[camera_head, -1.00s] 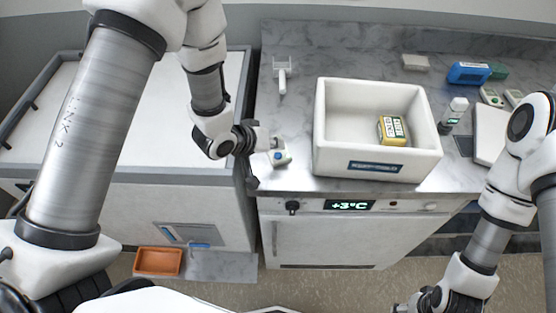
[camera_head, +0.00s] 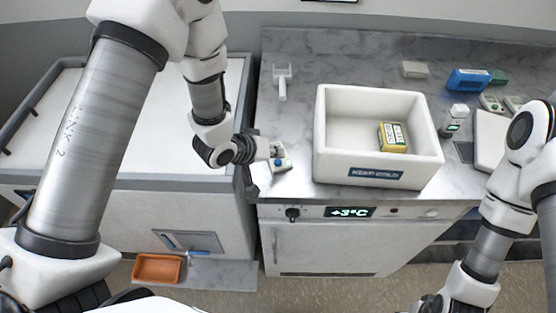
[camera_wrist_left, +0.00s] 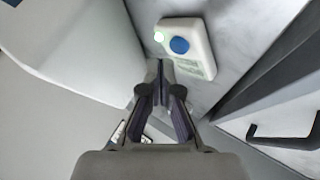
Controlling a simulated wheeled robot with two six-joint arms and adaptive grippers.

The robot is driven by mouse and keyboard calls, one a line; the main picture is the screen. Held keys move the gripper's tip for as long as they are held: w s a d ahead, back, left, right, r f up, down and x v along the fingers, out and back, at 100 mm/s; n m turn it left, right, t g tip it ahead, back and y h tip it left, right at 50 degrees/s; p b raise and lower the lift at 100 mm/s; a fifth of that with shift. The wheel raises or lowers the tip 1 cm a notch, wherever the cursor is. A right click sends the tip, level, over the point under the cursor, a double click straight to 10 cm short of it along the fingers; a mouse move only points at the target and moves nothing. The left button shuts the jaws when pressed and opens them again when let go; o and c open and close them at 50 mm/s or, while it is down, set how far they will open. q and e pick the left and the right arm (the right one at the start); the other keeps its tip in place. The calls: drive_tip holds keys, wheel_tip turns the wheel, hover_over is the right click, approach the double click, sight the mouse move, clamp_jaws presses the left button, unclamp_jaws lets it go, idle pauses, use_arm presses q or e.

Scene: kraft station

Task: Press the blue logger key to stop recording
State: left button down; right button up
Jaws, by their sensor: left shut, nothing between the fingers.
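The logger is a small white box (camera_head: 283,167) near the front left corner of the steel bench top, with a round blue key (camera_head: 279,162). My left gripper (camera_head: 270,149) is shut and empty, beside the logger's upper left in the head view. In the left wrist view its closed fingertips (camera_wrist_left: 160,68) lie just below the key in the picture, apart from it. My right gripper (camera_head: 428,303) is partly cut off at the bottom edge.
A white bin (camera_head: 375,172) with a yellow pack (camera_head: 392,137) stands right of the logger. A white scoop-like tool (camera_head: 282,82) lies behind it. A blue box (camera_head: 467,79) and small devices are at the back right. An orange tray (camera_head: 157,268) lies low at the left.

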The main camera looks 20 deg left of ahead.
sight(276, 162)
use_arm(q)
drive_tip(key=shift+f, duration=0.1)
idle(0.4)
drive_tip(key=shift+f, duration=0.35)
drive_tip(key=shift+f+b, duration=0.4)
drive_tip(key=shift+f, duration=0.05)
idle(0.5)
drive_tip(key=shift+r+p, duration=0.85)
drive_tip(key=shift+r, duration=0.05)
wheel_tip(276, 162, up, 5)
drive_tip(key=p, duration=0.4)
drive_tip(key=shift+r+p, duration=0.1)
drive_tip(key=shift+p, duration=0.25)
